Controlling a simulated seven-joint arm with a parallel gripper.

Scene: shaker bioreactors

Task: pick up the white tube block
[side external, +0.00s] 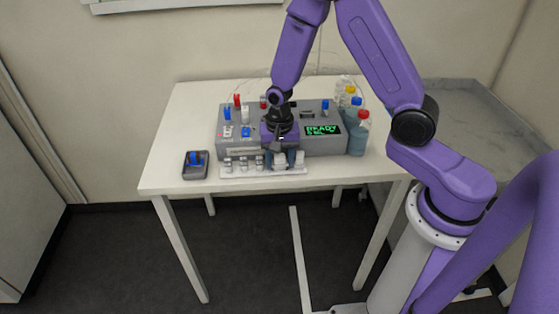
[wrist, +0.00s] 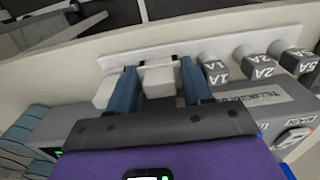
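A white tube block (wrist: 158,80) sits between my gripper's two blue fingers in the wrist view. It also shows small between the fingertips in the side external view (side external: 280,161). My gripper (wrist: 158,72) points down and is open, with a finger on each side of the block and a narrow gap showing to each finger. A second white block (wrist: 107,91) is just outside the left finger in the wrist view, and also shows right of the fingers in the side view (side external: 300,158). The blocks' lower parts are hard to make out.
Several labelled vials (wrist: 256,65) stand in the same white rack (side external: 238,173) along the table's front. Behind is a grey machine (side external: 230,150) with a READY display (side external: 323,130). Bottles (side external: 358,135) stand at right; a dark tray (side external: 190,170) lies at left.

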